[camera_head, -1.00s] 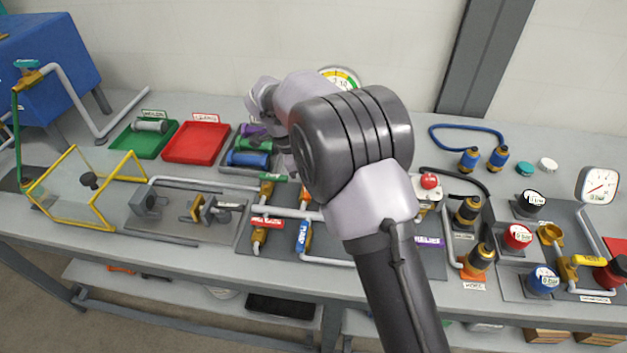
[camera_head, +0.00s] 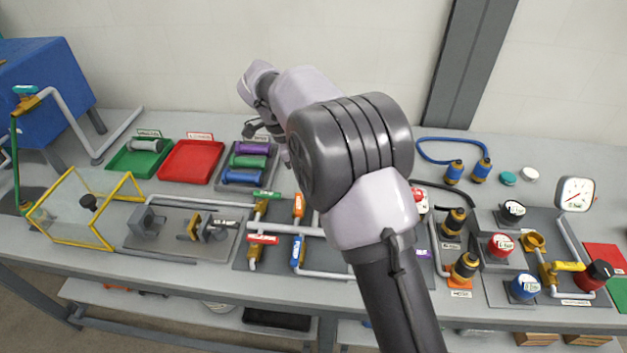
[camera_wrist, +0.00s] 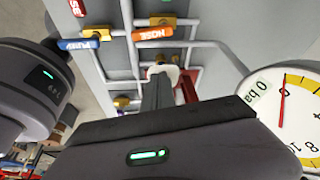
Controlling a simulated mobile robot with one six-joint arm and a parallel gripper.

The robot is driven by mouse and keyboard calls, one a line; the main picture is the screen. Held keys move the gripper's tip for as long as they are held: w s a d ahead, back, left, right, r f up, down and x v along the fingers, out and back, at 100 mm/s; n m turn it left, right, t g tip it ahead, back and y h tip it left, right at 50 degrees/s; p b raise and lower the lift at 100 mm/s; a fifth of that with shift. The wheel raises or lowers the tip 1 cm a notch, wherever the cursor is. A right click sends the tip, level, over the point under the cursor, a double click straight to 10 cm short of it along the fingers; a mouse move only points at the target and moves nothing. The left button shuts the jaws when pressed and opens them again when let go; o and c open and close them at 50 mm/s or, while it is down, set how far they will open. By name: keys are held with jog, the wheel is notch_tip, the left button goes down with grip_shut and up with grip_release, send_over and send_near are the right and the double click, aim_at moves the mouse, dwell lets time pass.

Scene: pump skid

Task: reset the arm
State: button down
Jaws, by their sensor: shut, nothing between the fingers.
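My arm (camera_head: 352,150) rises from the bottom of the head view and bends left over the back of the bench. My gripper (camera_head: 262,130) is at its far end, in front of the wall and above the tray of colored cylinders, touching nothing that I can see. In the wrist view my gripper (camera_wrist: 160,92) shows as dark fingers, shut and empty. Beyond them are pipes with an orange-tagged valve (camera_wrist: 166,33) and a blue-tagged valve (camera_wrist: 78,44). A round gauge (camera_wrist: 285,110) stands close on the right; my arm hides it in the head view.
A green tray (camera_head: 120,168), a red tray (camera_head: 192,160) and a grey tray (camera_head: 228,184) with cylinders lie at the back left. A yellow-framed clear guard (camera_head: 72,241) stands at the left. Hoses, fittings and a gauge (camera_head: 574,194) occupy the right side.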

jog(key=shift+a+r, duration=0.3)
jog(key=shift+r, duration=0.2)
jog(key=s+d+r+n+t+y, duration=0.25)
jog(key=s+d+r+n, duration=0.35)
jog(key=s+r, duration=0.65)
jog(key=s+d+f+n+t+y+b, duration=0.1)
jog(key=s+n, duration=0.6)
jog(key=s, duration=1.2)
jog(key=shift+d+f+t+y, duration=0.4)
jog(key=shift+f+t+y, duration=0.4)
jog(key=shift+t+y, duration=0.3)
